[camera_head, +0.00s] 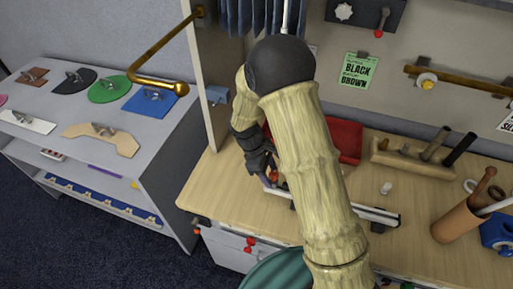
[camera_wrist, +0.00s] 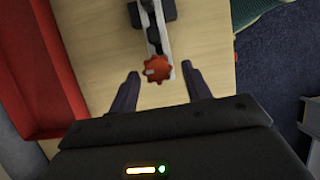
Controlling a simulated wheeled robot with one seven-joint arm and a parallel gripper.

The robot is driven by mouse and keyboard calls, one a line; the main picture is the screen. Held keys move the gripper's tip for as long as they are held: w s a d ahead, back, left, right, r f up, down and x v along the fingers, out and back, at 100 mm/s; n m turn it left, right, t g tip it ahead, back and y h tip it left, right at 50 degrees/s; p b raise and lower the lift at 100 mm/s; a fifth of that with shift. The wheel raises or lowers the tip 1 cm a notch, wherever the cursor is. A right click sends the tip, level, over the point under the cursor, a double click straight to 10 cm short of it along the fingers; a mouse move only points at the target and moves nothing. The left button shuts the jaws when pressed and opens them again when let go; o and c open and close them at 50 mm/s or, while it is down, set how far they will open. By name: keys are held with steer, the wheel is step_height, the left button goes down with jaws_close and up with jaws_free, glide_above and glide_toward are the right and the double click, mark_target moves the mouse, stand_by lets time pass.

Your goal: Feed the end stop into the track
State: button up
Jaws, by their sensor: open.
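A red-orange lobed knob (camera_wrist: 158,68), which looks like the end stop's, is between my open fingers (camera_wrist: 160,72) in the wrist view, with a gap on each side. It also shows small beside my gripper (camera_head: 265,168) in the head view (camera_head: 273,176). The pale, narrow track (camera_head: 370,213) lies on the wooden table, partly hidden behind my arm, with a dark piece at its right end. In the wrist view the track (camera_wrist: 168,48) runs up from the knob, and a dark block sits by it. Whether the knob's piece is in the track or only at its end, I cannot tell.
A red tray (camera_head: 346,140) lies behind my arm and shows at left in the wrist view (camera_wrist: 40,75). A wooden block with tools (camera_head: 412,160) and a tool cup (camera_head: 458,225) stand to the right.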

steer(key=b+v, duration=0.1)
steer(key=v, duration=1.3)
steer(key=shift+r+b, duration=0.2)
steer(key=shift+b, duration=0.1)
steer(key=shift+d, duration=0.1)
steer(key=s+d+m+t+y, duration=0.4)
steer(key=s+d+m, duration=0.9)
steer(key=d+m, duration=0.1)
steer(key=shift+d+f, duration=0.35)
stand_by(1.2)
